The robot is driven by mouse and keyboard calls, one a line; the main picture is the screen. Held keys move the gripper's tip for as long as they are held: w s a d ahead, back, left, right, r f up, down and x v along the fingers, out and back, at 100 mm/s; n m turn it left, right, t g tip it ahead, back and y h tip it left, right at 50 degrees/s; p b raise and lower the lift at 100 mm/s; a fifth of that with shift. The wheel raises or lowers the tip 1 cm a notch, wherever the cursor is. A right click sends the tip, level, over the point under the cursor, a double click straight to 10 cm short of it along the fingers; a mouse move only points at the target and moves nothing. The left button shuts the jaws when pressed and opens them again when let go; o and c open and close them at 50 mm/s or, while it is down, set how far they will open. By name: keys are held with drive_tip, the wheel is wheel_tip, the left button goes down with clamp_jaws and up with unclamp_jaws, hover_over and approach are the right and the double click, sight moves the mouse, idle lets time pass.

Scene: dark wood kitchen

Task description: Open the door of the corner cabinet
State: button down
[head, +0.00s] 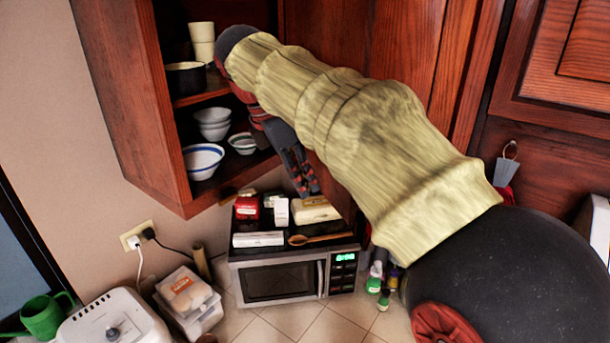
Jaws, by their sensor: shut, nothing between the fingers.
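The corner cabinet (122,95) is dark red-brown wood and hangs on the wall at the upper left. Its front stands open in the part I see, with bowls and cups visible on its shelves. A wood panel (408,40) lies right of the opening, partly behind my arm; I cannot tell whether it is the swung-open door or a neighbouring front. My arm crosses the opening from the lower right. My gripper (305,181) points down at the right of the shelves, above the microwave. Its fingers are shut and hold nothing.
Below stands a microwave (285,279) with boxes and a wooden spoon on top. Small bottles (375,284) stand to its right. A white appliance (115,318), containers (188,300) and a green watering can (45,316) are at lower left. Tiled counter is bare before the microwave.

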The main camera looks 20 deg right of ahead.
drive_tip(key=d+f, duration=0.5)
drive_tip(key=d, duration=0.1)
drive_tip(key=shift+w+f+p, duration=0.15)
drive_tip(key=shift+f+p, duration=0.1)
drive_tip(key=shift+p, duration=0.2)
drive_tip(key=shift+d, duration=0.1)
drive_tip(key=shift+d, duration=0.1)
